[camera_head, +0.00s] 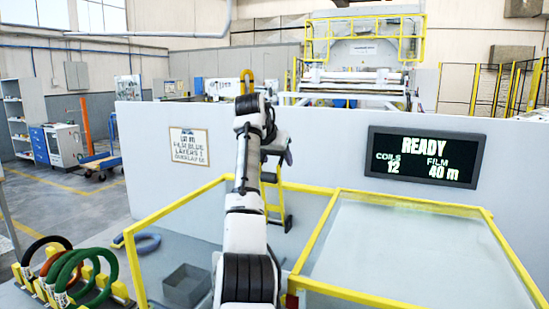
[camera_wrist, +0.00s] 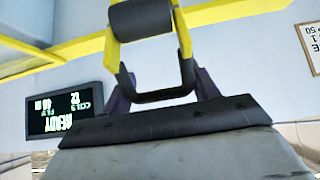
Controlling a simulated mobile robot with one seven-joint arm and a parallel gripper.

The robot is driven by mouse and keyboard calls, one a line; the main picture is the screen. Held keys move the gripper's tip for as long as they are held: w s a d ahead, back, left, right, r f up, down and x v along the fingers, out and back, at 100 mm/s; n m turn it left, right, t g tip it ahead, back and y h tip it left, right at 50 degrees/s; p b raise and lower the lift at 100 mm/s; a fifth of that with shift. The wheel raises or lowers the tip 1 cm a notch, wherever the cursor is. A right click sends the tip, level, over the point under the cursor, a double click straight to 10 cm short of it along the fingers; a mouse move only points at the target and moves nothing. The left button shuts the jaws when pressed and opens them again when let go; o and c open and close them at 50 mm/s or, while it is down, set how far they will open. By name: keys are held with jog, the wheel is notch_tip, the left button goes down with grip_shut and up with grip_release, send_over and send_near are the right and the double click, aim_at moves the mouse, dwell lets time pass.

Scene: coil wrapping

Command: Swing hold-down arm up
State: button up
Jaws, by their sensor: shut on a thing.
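In the wrist view, the yellow hold-down arm (camera_wrist: 113,52) has a dark roller (camera_wrist: 140,18) between its two side bars. A black U-shaped handle (camera_wrist: 160,97) hangs from its end. My gripper (camera_wrist: 164,90) has purple fingers, one at each side of the handle, and is shut on it. The fingertips are partly hidden behind the handle and bars. In the head view, my gripper (camera_head: 284,152) is mostly hidden behind my raised wrist. A yellow frame piece (camera_head: 270,195) shows just below it; I cannot tell whether it is the hold-down arm.
A display (camera_head: 424,157) reads READY, coils 12, film 40 m. A yellow-framed clear guard (camera_head: 420,245) stands at right, and a yellow rail (camera_head: 165,210) at left. Several coloured coils (camera_head: 85,275) stand on a rack at lower left. A grey bin (camera_head: 186,285) and a blue coil (camera_head: 147,243) lie nearby.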

jog(key=shift+d+f, duration=0.3)
jog(key=shift+f, duration=0.3)
jog(key=o, duration=1)
jog(key=shift+o, duration=0.7)
jog(key=shift+w+d, duration=0.2)
jog(key=shift+s+a+r, duration=0.1)
jog(key=shift+a+r, duration=0.15)
jog(key=shift+r, duration=0.05)
jog(key=b+v, duration=0.3)
jog(key=v, duration=1)
jog(key=shift+s+r, duration=0.2)
jog(key=shift+r, duration=0.2)
